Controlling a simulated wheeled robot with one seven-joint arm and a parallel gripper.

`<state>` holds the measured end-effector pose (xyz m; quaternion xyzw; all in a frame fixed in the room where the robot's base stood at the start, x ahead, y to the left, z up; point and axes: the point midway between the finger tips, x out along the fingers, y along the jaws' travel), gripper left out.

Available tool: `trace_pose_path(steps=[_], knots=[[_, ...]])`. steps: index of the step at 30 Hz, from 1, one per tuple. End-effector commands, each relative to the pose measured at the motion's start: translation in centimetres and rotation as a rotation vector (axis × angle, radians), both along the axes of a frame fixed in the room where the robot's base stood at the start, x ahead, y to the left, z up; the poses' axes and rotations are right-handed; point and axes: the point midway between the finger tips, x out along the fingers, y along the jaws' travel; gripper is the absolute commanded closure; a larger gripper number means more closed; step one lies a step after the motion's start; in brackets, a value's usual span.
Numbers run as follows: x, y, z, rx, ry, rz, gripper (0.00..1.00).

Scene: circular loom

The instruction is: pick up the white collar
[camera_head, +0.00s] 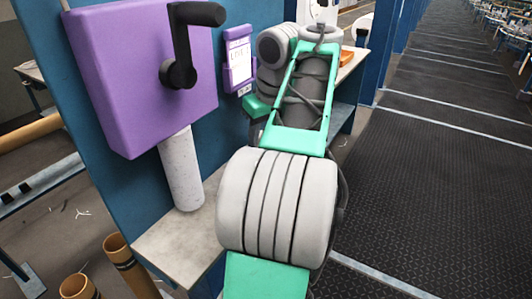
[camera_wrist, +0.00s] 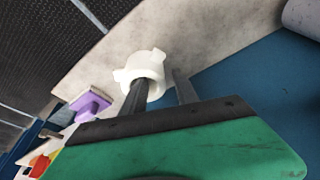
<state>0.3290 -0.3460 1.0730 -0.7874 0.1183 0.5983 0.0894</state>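The white collar (camera_wrist: 147,66), a short ring with small lugs, sits on the pale worktop in the wrist view. My gripper (camera_wrist: 160,78) is at the collar with its two dark fingers apart. The left finger overlaps the collar's opening, and the right finger is just outside its right side. The collar's near wall lies between them in the picture; I cannot tell whether either finger touches it. In the head view, the collar and gripper are hidden behind my arm.
A purple box (camera_head: 140,75) with a black crank (camera_head: 180,72) is on the blue panel, above a speckled white cylinder (camera_head: 181,170). A purple sign holder (camera_head: 239,60) hangs nearby. A purple block (camera_wrist: 88,103) lies left of the collar. Bare worktop (camera_head: 178,245) shows in front.

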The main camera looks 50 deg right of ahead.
Motion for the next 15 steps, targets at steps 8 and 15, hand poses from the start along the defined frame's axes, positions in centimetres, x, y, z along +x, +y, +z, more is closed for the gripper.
trace_pose_path(steps=[8,15], knots=[[0.8,-0.3,-2.9,-0.001,0.0,-0.001,0.65],[0.7,-0.4,-2.8,0.001,0.001,-0.003,0.73]])
